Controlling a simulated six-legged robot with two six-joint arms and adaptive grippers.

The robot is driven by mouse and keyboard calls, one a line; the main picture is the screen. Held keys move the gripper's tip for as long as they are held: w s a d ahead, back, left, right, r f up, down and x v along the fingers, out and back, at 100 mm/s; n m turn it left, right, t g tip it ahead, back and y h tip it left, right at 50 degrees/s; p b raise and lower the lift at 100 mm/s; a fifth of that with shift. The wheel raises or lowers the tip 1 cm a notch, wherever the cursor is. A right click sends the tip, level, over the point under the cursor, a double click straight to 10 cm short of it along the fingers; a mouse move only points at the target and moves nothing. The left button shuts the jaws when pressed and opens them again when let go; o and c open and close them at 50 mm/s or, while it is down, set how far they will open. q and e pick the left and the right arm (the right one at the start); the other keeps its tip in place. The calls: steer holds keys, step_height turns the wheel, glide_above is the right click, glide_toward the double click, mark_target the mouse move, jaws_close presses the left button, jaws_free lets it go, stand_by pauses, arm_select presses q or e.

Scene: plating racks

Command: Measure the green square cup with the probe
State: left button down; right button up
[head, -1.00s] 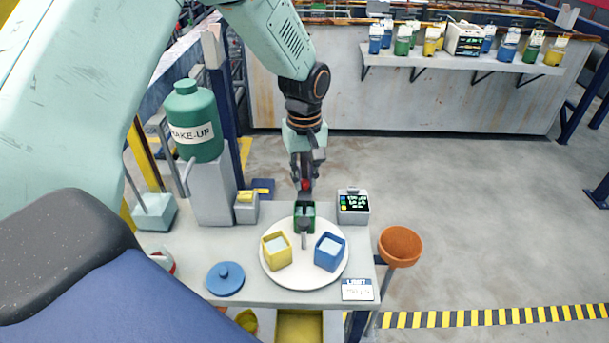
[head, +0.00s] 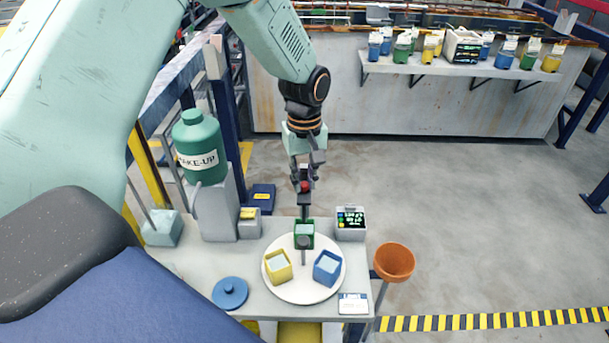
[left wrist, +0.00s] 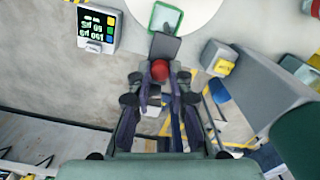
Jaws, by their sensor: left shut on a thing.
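The green square cup (head: 304,229) stands at the back of a round white plate (head: 286,291), with pale content showing. My left gripper (head: 305,186) is shut on a dark probe-like piece (head: 304,208) with a red knob, just behind the cup. A grey round end and thin stem (head: 303,257) show at the cup's front; I cannot tell whether they belong to that piece. In the left wrist view, the gripper (left wrist: 158,88) holds the piece's grey block (left wrist: 164,47) close to the green cup's rim (left wrist: 165,18). My right gripper is not in view.
A yellow cup (head: 278,268) and a blue cup (head: 327,268) share the plate. A meter with a lit display (head: 351,222) stands right of the green cup. A blue lid (head: 230,293), a label card (head: 353,303), an orange bowl (head: 394,262) and a MAKE-UP bottle (head: 200,147) are around.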

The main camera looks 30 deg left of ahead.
arm_select(q)
steer(key=c, duration=1.7)
jaws_free()
steer(key=shift+r, duration=0.15)
steer(key=o, duration=0.5)
steer(key=shift+s+d+r, duration=0.15)
steer(key=shift+s+r, duration=0.05)
steer(key=shift+s, duration=0.05)
steer(key=shift+w+f, duration=0.2)
steer(key=shift+w, duration=0.05)
steer(key=shift+w+r, duration=0.1)
steer(key=r, duration=1.2)
steer(key=shift+s, duration=0.2)
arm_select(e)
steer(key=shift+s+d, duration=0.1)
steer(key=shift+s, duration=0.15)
arm_select(q)
steer(key=shift+w+f, duration=0.1)
steer(key=shift+w, duration=0.05)
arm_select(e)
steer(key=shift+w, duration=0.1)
